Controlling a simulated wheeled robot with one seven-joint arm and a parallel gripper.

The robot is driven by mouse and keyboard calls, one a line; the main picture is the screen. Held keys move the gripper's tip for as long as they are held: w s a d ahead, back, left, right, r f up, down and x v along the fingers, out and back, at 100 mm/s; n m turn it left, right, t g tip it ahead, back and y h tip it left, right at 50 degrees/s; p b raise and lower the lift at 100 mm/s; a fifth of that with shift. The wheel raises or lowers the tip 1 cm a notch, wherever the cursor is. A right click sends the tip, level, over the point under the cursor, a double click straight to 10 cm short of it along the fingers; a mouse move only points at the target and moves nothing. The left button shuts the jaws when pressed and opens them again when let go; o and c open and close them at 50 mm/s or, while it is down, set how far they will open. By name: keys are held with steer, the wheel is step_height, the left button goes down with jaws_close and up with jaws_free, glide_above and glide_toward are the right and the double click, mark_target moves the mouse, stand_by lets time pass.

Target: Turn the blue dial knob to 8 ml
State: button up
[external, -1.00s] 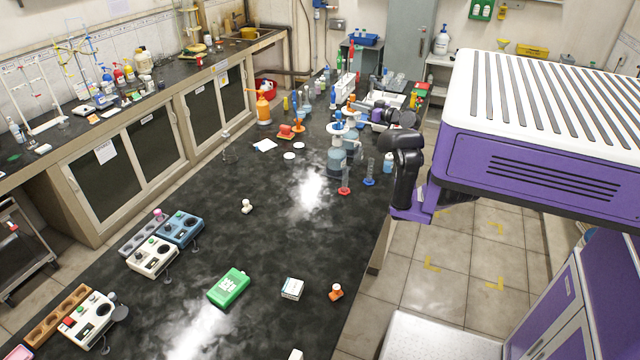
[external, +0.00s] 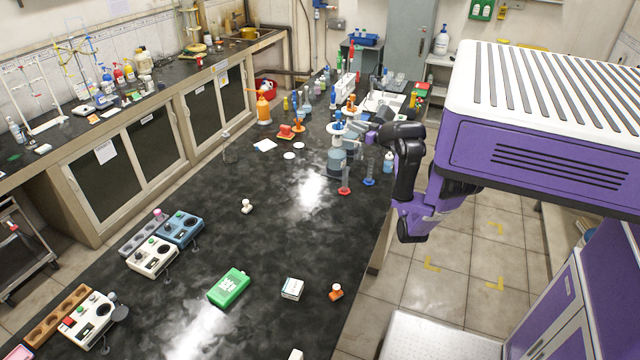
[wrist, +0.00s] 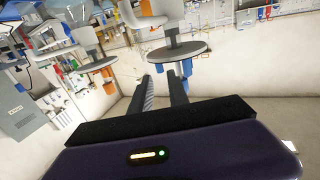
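Grey-blue dispenser bottles (external: 336,162) stand near the bench's right edge in the external view, with blue-and-white tops (external: 338,128). The blue dial knob and its scale are too small to make out there, and I cannot identify it in the wrist view. My gripper (external: 372,134) reaches left over the bench edge close to the bottle tops. I cannot tell whether it touches anything. In the wrist view its two dark fingers (wrist: 165,92) are apart, with no held object visible between them.
Red (external: 344,190) and blue (external: 369,181) based cylinders stand in front of the bottles. Crowded glassware lies behind. The wrist view shows grey discs (wrist: 178,52) ahead and a pale wall. The near bench is open, with a green box (external: 229,288) and a white box (external: 292,289).

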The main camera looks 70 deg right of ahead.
steer(key=p+x, duration=0.1)
steer(key=x, duration=0.8)
steer(key=shift+w+d, duration=0.1)
steer(key=shift+w, duration=0.1)
steer(key=shift+p, duration=0.3)
jaws_close()
